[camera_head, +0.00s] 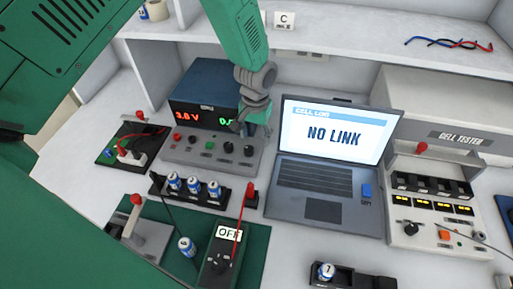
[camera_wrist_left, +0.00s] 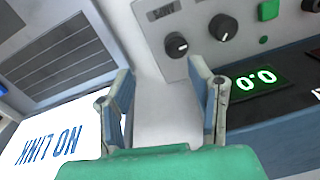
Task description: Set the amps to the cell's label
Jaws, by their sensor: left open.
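The grey power supply (camera_head: 210,150) has a red 3.0 V display and a green amps display that my left arm partly covers. In the left wrist view the green display (camera_wrist_left: 255,83) reads 0.0. Two black knobs sit on its sloped panel, one (camera_wrist_left: 176,45) nearer the laptop and another (camera_wrist_left: 222,27) beside a green button. My left gripper (camera_head: 247,126) hangs over the panel's right end. In the left wrist view its open, empty fingers (camera_wrist_left: 160,72) are apart from the knobs. Blue cells stand in a black holder (camera_head: 188,189); their labels are too small to read. My right gripper is out of view.
A laptop (camera_head: 316,175) showing NO LINK stands right of the supply. The cell tester (camera_head: 440,237) is farther right. A black box marked OFF (camera_head: 222,248), a loose cell (camera_head: 187,246) and a red-handled fixture (camera_head: 137,235) are in front. A shelf (camera_head: 330,65) runs behind.

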